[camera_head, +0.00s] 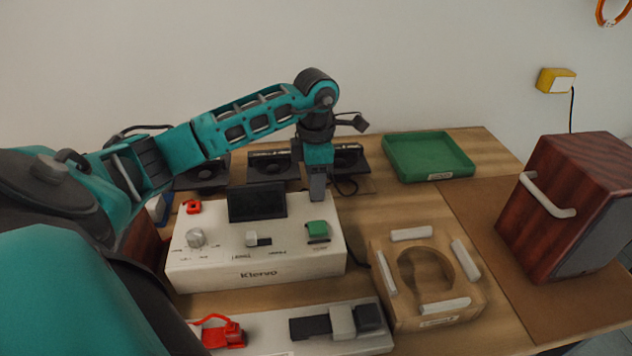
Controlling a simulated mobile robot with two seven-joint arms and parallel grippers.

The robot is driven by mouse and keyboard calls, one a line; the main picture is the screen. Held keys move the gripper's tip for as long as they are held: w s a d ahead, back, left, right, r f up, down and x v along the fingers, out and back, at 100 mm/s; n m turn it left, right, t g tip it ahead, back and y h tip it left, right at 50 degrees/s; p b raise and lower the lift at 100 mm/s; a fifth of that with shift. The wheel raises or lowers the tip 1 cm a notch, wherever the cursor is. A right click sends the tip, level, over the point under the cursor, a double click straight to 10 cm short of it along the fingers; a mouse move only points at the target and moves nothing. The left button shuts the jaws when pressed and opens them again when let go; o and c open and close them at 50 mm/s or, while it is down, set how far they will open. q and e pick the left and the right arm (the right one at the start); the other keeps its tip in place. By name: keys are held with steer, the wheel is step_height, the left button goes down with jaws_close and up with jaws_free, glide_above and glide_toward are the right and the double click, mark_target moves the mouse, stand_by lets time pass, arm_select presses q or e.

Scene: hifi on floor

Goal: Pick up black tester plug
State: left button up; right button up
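My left gripper (317,188) points straight down over the back right part of a white tester box (260,272), right of its dark screen (257,202). Its grey fingers look close together, but I cannot tell whether they are open, shut or hold something. I cannot clearly make out a black tester plug; the gripper hides the spot right behind it. A small red plug (193,206) sits at the box's back left corner. A dark cable (347,187) lies behind the gripper. My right gripper is not in view.
A green block (317,230) and a knob (196,238) are on the box. In front is a pale strip (285,327) with a red plug (225,335). Right are a wooden fixture (411,318), a green tray (429,153) and a speaker (565,205). Black units (270,166) stand behind.

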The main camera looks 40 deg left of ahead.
arm_select(q)
jaws_close()
steer(key=shift+r, duration=0.1)
